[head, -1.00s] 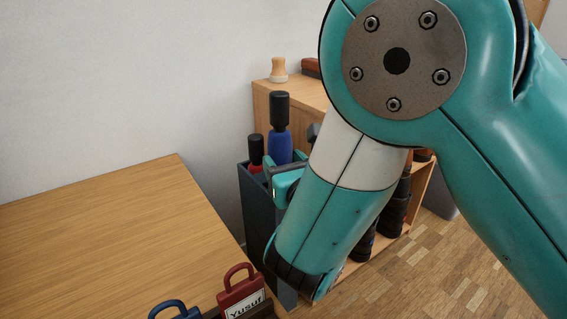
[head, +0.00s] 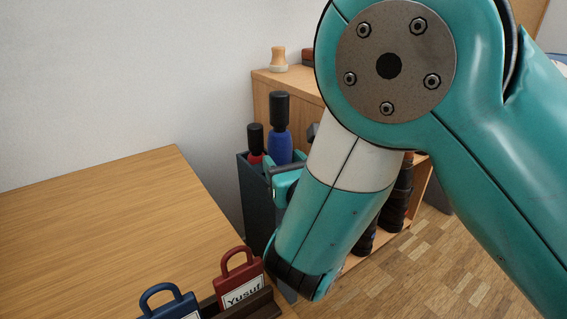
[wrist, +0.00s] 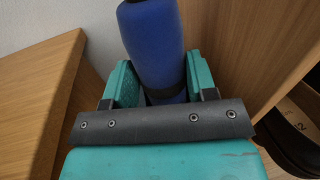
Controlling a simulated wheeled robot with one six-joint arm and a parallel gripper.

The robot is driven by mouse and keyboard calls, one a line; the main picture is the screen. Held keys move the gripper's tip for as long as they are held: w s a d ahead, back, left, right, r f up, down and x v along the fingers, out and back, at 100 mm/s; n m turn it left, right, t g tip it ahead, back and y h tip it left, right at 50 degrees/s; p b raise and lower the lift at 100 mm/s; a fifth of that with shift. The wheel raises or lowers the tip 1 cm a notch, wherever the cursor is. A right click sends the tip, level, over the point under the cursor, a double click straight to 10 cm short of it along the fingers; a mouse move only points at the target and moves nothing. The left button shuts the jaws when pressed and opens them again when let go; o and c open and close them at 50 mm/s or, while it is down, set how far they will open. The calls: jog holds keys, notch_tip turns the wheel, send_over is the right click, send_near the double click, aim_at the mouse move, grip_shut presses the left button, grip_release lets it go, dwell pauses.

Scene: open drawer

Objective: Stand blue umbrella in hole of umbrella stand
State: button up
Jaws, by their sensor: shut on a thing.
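The blue umbrella (head: 279,140) has a black handle and stands about upright over the dark umbrella stand (head: 259,200). My gripper (head: 280,172) is shut on it, seen mostly behind my arm in the head view. In the wrist view the blue umbrella (wrist: 157,48) rises between the two teal fingers of my gripper (wrist: 158,85). Its lower end is hidden, so I cannot tell how deep it sits in a hole. A red umbrella (head: 256,145) with a black handle stands in the same stand, to the left of the blue one.
A wooden table (head: 110,215) is at the left, with a red tag (head: 238,272) reading "Yusuf" and a blue tag (head: 168,305) near its edge. A wooden shelf (head: 285,90) stands behind the stand and holds dark boots (head: 396,208). Parquet floor shows at the right.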

aim_at(284, 139)
jog(key=shift+f+b, duration=0.6)
jog(key=shift+f, duration=0.1)
jog(key=shift+s+d+f+b, duration=0.15)
jog(key=shift+d+f+b, duration=0.05)
jog(key=shift+f+b, duration=0.8)
jog(key=shift+f, duration=0.25)
jog(key=shift+r, duration=0.15)
jog(key=shift+a+r+p, duration=0.25)
jog(key=shift+r+p, duration=0.45)
jog(key=shift+p, duration=0.2)
jog(key=shift+a+r+p, duration=0.2)
jog(key=shift+r+p, duration=0.45)
jog(key=shift+p, duration=0.2)
jog(key=shift+r, duration=0.35)
jog(key=shift+c, duration=0.5)
jog(key=shift+d+r+p, duration=0.25)
jog(key=shift+r+p, duration=0.85)
jog(key=shift+p, duration=0.1)
jog(key=shift+r+p, duration=1.65)
jog(key=shift+p, duration=0.05)
jog(key=shift+w, duration=0.2)
